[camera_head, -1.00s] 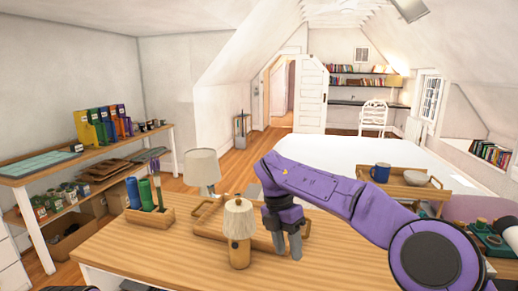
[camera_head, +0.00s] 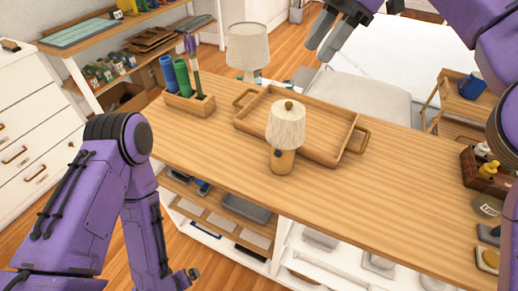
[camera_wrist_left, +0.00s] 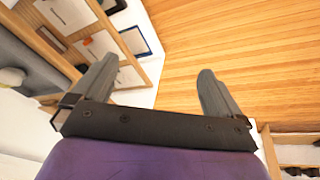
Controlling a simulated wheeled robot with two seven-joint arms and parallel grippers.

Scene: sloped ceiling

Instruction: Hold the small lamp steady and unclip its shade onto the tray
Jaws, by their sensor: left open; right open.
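The small lamp stands upright on the wooden desk (camera_head: 400,195), in front of the tray. Its cream shade (camera_head: 286,126) sits on a wooden base (camera_head: 282,163) and has a round knob on top. The wooden tray (camera_head: 325,125) lies behind it, empty where I see it, its front partly hidden by the lamp. My right gripper (camera_head: 327,40) is open and empty at the top of the head view, apart from the lamp. In the left wrist view my left gripper (camera_wrist_left: 155,90) is open and empty.
A larger lamp (camera_head: 248,46) stands behind the tray. A wooden holder (camera_head: 190,103) with blue and green cylinders is left of it. A box of bottles (camera_head: 485,170) is at the desk's right. Shelves (camera_head: 225,213) lie under the desk front. The desk right of the lamp is clear.

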